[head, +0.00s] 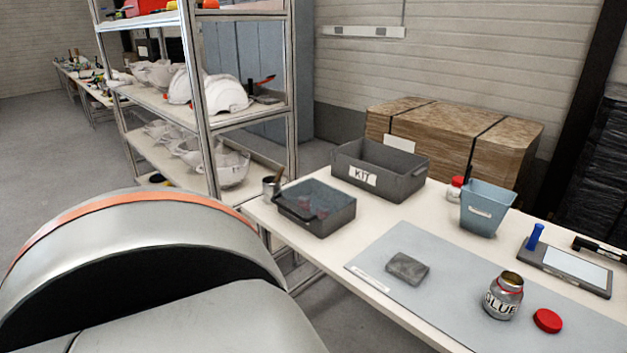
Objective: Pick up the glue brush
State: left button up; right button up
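A metal cup (269,187) stands at the table's far left corner with a thin brownish handle (280,175) sticking up out of it. Whether this handle is the glue brush I cannot tell. An open glue jar (503,297), labelled GLUE, stands on the grey mat at the front right. Its red lid (547,320) lies beside it on the right. No brush shows in the jar. Neither of my grippers is in view; a large metal part of my own body fills the lower left.
On the white table (310,244) stand a dark open bin (330,220), a KIT bin (407,185) and a blue-grey bucket (480,222). A grey block (407,267) lies on the mat (450,255). A tray with a blue-handled tool (535,237) is right. Helmet shelves (204,130) stand behind left.

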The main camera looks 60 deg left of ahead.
aim_at(281, 170)
jog(key=u, duration=1.2)
jog(key=j+u, duration=0.4)
jog(key=i+j+u, duration=0.1)
jog(key=u, duration=0.3)
